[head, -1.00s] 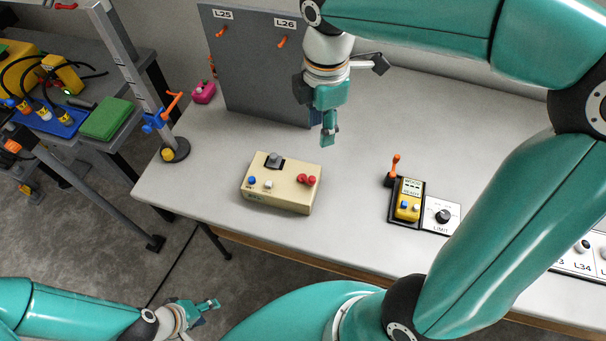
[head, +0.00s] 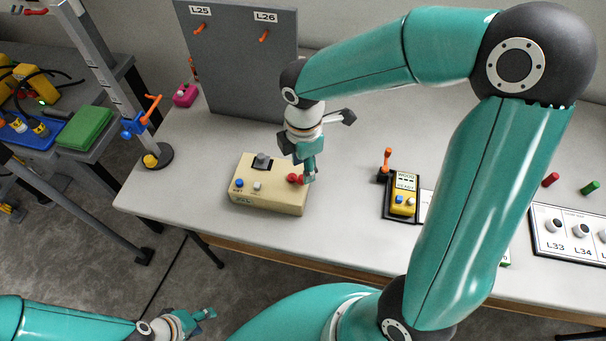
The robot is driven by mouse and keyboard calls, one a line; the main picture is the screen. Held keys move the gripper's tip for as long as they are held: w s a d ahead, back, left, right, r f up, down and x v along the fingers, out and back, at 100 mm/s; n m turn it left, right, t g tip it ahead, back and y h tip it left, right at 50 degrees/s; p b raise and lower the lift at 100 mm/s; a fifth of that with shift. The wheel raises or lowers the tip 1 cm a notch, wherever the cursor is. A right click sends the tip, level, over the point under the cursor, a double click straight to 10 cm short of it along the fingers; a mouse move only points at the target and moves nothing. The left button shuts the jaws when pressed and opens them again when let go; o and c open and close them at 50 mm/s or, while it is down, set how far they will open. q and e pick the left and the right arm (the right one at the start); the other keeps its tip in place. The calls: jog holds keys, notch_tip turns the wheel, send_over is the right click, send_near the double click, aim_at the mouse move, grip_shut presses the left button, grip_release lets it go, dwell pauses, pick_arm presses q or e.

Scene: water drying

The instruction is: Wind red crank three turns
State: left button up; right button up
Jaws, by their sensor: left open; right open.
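An orange-red crank handle (head: 151,108) with a blue mount stands on the upright post left of the box. I cannot tell which of these is the red crank. My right gripper (head: 309,173) is open and points down at the box's right end, close beside the red knobs; contact cannot be told. My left gripper (head: 205,314) is open and empty, low in front of the table.
A grey panel (head: 240,70) with orange hooks stands behind the box. A yellow control unit (head: 403,203) and an orange lever (head: 386,160) are to the right. A switch panel (head: 570,235) lies at far right. A side table holds a green block (head: 85,128).

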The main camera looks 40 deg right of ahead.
jog(key=shift+f, duration=2.1)
grip_shut()
